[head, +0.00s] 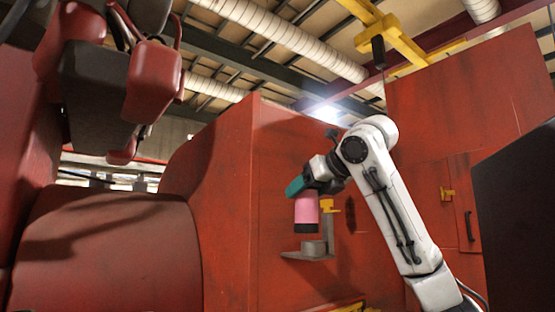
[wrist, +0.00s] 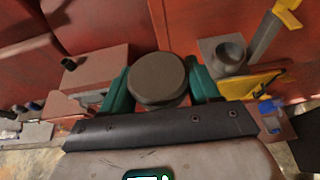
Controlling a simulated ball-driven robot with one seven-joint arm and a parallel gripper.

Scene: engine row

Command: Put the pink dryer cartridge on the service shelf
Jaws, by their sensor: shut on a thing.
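My gripper (head: 308,187) has teal fingers and is shut on the pink dryer cartridge (head: 306,208), which hangs upright below it with its black end down. In the wrist view the cartridge's round dark end (wrist: 157,80) sits between the teal fingers; its pink side is hidden there. In the head view the cartridge shows above a grey bracket (head: 316,250) on the red engine wall, with a visible gap between them. In the wrist view the bracket's grey round socket (wrist: 229,54) lies right of the cartridge. I cannot tell which surface is the service shelf.
A yellow handle (head: 329,206) stands by the bracket; it also shows in the wrist view (wrist: 287,17). A red box-like ledge with a dark knob (wrist: 92,70) lies left in the wrist view. Red machinery (head: 105,250) fills the head view's left, and a dark panel (head: 520,220) its right.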

